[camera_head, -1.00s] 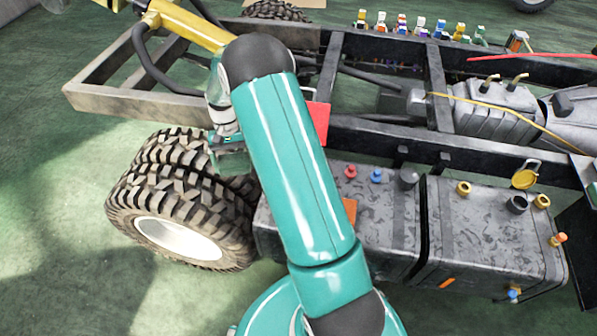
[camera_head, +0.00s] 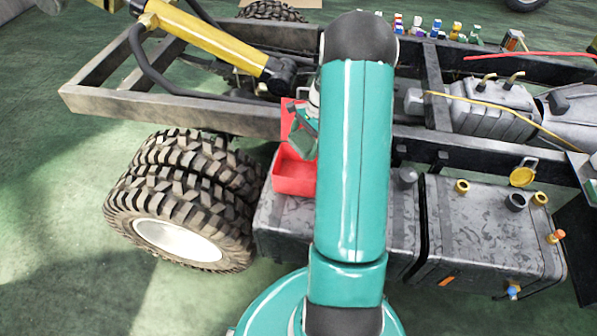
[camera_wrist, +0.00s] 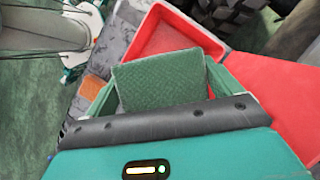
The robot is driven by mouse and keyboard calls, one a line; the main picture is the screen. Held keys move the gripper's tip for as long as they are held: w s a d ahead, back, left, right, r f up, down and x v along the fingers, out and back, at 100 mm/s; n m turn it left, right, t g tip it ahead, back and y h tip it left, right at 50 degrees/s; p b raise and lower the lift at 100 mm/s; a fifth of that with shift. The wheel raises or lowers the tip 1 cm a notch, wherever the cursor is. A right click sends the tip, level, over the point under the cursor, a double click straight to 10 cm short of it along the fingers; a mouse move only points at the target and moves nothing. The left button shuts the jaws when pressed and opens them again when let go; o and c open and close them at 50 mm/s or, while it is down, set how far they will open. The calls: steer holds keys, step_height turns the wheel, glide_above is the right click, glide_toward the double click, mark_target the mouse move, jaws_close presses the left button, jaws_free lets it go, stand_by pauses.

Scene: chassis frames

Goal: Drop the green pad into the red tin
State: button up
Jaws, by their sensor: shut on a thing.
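The red tin (camera_head: 292,178) is an open, shallow box at the left end of a grey tank, beside the frame rail. It also shows in the wrist view (camera_wrist: 150,24), behind the pad. My gripper (camera_head: 304,138) is at the tin, partly hidden by my arm in the head view. In the wrist view my gripper (camera_wrist: 165,90) is shut on the green pad (camera_wrist: 160,80), a flat textured piece held between its two green fingers. The pad covers part of the tin's opening. I cannot tell its exact height above the tin.
A red panel (camera_wrist: 275,92) lies right of the gripper in the wrist view. Large tyres (camera_head: 185,200) stand left of the tin. The dark frame rail (camera_head: 200,115) and a yellow cylinder (camera_head: 200,35) lie behind. Colored caps stick up from the grey tanks (camera_head: 490,230).

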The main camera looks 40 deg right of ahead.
steer(key=shift+f, duration=1.15)
steer(key=o, duration=0.8)
steer(key=shift+o, duration=0.2)
steer(key=shift+a, duration=0.1)
steer(key=v, duration=1.4)
steer(key=shift+f, duration=0.1)
steer(key=shift+w, duration=0.1)
